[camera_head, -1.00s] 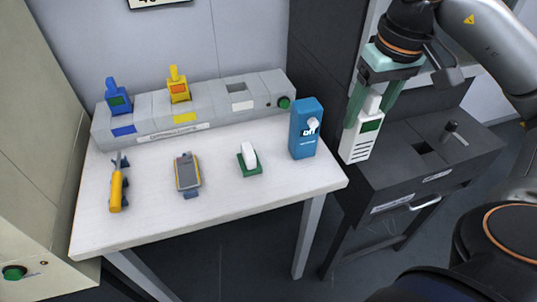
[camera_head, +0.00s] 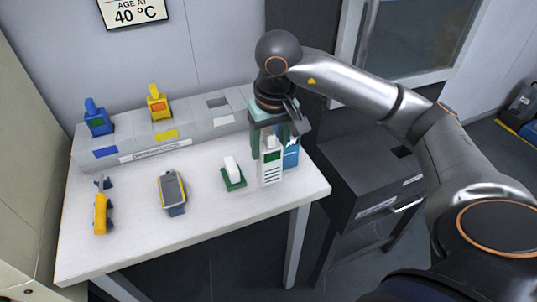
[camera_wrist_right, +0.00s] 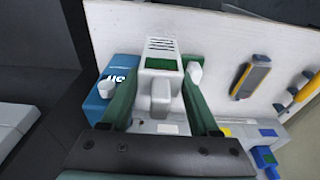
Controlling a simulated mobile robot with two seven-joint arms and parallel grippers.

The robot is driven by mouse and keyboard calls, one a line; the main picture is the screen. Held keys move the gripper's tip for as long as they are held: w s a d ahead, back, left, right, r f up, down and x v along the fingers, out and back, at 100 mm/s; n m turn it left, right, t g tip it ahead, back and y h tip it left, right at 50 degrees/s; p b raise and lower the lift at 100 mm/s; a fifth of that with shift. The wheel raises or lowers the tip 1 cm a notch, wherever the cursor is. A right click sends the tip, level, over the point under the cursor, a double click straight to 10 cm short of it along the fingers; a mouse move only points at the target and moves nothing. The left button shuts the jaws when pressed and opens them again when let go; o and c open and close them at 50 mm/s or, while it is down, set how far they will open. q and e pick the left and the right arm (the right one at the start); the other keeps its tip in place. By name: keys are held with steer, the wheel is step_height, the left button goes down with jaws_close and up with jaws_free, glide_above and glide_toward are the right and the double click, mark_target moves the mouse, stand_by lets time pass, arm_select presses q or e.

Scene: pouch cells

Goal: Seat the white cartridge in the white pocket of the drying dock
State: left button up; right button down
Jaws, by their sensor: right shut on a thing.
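The white cartridge (camera_head: 270,169), with a green label and slots, hangs upright in my right gripper (camera_head: 273,143), whose green fingers are shut on its upper part. It also shows in the right wrist view (camera_wrist_right: 161,64) between the two fingers. In the head view it overlaps the blue box and lies to the right of the dock's front. The grey drying dock (camera_head: 137,145) stands at the back of the table. Its white pocket (camera_head: 217,101), behind a white label, looks empty. A blue and a yellow cartridge stand in the other pockets. My left gripper is not in view.
A blue box (camera_head: 292,154) stands behind the held cartridge. A white piece on a green stand (camera_head: 233,183), a yellow-grey device (camera_head: 172,192) and a yellow-handled tool (camera_head: 101,214) lie on the white table (camera_head: 135,237). A dark cabinet (camera_head: 350,185) stands to the right.

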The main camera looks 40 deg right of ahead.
mark_target(269, 156)
steer(key=shift+w+f, duration=0.1)
steer(key=shift+f, duration=1.5)
steer(key=shift+f, duration=0.1)
steer(key=shift+f+b, duration=0.15)
steer(key=shift+b, duration=0.25)
steer(key=shift+c, duration=0.6)
jaws_free()
steer(key=shift+r, duration=0.2)
